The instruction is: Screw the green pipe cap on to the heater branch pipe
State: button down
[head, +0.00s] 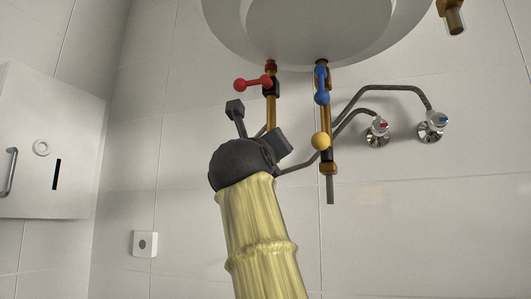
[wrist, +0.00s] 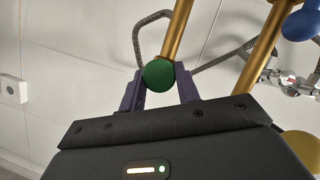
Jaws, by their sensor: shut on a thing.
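The green pipe cap (wrist: 159,76) shows as a round green face between the two purple fingers of my gripper (wrist: 160,88) in the wrist view. The fingers are shut on it. A brass pipe (wrist: 177,30) rises right behind and above the cap; I cannot tell whether they touch or whether any thread is engaged. In the head view, the dark body of my gripper (head: 240,165) stands below the left brass pipe (head: 270,108) with the red valve handle, and hides the cap and that pipe's lower end. The pictures do not label which pipe is the heater branch.
A second brass pipe (head: 325,118) with a blue handle (head: 321,88) and a yellow knob (head: 321,141) stands close on the right. Grey hoses (head: 385,88) run to two wall valves (head: 432,125). A white round tank (head: 320,30) hangs above. The lower right wall is clear.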

jog(key=shift+a+f, duration=0.1)
dwell(0.7)
dwell(0.5)
jog(key=c, duration=0.6)
grip_release()
jog(key=shift+s, duration=0.1)
jog(key=s, duration=0.1)
jog(key=s+a+b, duration=0.1)
jog(key=s, duration=0.1)
jog(key=shift+s, duration=0.15)
